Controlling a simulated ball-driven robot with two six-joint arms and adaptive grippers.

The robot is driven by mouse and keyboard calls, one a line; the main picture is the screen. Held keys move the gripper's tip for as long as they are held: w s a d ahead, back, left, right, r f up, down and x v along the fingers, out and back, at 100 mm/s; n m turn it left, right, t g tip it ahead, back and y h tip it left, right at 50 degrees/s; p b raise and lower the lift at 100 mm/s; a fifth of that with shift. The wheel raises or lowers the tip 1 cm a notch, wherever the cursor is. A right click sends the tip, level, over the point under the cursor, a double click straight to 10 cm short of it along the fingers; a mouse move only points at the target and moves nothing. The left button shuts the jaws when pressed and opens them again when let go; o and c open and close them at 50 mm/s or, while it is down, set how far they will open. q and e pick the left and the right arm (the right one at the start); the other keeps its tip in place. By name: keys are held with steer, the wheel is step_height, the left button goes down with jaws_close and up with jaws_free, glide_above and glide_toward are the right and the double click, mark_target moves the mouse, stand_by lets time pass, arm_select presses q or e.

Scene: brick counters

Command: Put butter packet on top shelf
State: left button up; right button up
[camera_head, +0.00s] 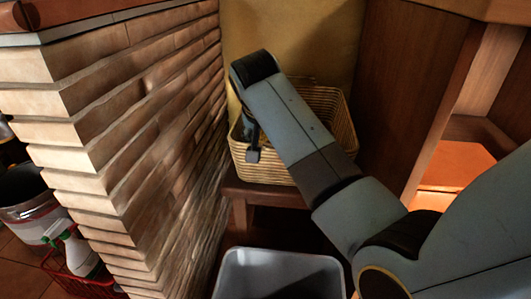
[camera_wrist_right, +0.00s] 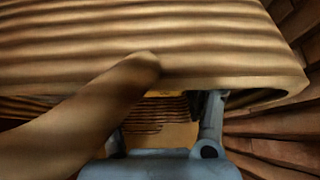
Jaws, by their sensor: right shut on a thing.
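My right arm reaches from the lower right over a wicker basket (camera_head: 335,97) in the head view. Its gripper (camera_head: 252,152) hangs at the basket's left front side, partly hidden by the arm. In the right wrist view, the gripper's two fingers (camera_wrist_right: 162,105) stand apart around a small yellow thing (camera_wrist_right: 165,93), mostly hidden. It may be the butter packet, but I cannot tell. A long brown rounded thing (camera_wrist_right: 80,115) crosses in front of the left finger. The ribbed wicker wall (camera_wrist_right: 150,40) fills the top. No top shelf is identifiable. My left gripper is not in view.
The basket stands on a low wooden bench (camera_head: 262,194). A grey bin (camera_head: 280,258) is in front of it. A brick counter (camera_head: 150,130) rises close on the left. A wooden cabinet with an orange-lit shelf (camera_head: 455,165) is at the right.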

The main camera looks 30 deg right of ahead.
step_height(320, 180, down, 2)
steer(key=shift+f+b, duration=0.1)
steer(key=shift+b, duration=0.3)
steer(key=shift+f+p, duration=0.3)
steer(key=shift+f, duration=0.1)
steer(key=shift+f, duration=0.1)
steer(key=o, duration=1.3)
steer(key=shift+f, duration=0.1)
steer(key=shift+f+b, duration=0.15)
steer(key=shift+b, duration=0.15)
